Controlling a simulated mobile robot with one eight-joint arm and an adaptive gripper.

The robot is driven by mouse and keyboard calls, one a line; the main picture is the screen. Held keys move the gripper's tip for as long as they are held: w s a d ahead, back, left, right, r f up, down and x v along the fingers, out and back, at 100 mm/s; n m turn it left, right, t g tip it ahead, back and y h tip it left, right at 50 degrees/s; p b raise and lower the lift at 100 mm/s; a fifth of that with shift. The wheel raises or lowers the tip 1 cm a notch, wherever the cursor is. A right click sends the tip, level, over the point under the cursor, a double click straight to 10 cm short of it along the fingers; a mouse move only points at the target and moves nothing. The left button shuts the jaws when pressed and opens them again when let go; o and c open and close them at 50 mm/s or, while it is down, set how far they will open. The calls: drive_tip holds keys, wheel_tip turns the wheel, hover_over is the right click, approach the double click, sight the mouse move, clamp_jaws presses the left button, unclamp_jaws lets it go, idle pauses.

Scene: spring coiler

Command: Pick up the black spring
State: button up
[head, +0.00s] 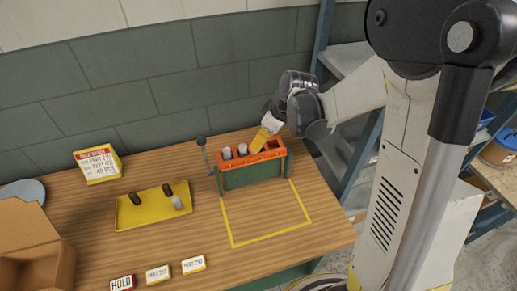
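Two small black cylinders, which look like black springs, lie in the yellow tray (135,217) left of the middle of the table. One black spring (135,198) is near the tray's left side and the other black spring (167,189) is near its back right. A grey cylinder (177,202) lies just in front of the second one. My gripper (260,146) is far to the right of the tray, with its yellow end pointing down at the orange-topped green box (252,175). Its fingertips are too small and partly hidden to show whether they are open or hold anything.
Grey cylinders (242,150) stand in the box's left slots. A lever (204,153) rises at the box's left. An empty yellow outline (270,236) marks the table in front. A cardboard box (35,250), sign (98,165) and label blocks (158,274) surround the tray.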

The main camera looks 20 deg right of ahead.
drive_tip(key=x, duration=0.2)
drive_tip(key=shift+w+f, duration=0.2)
drive_tip(key=shift+f, duration=0.1)
drive_tip(key=shift+r, duration=0.1)
clamp_jaws()
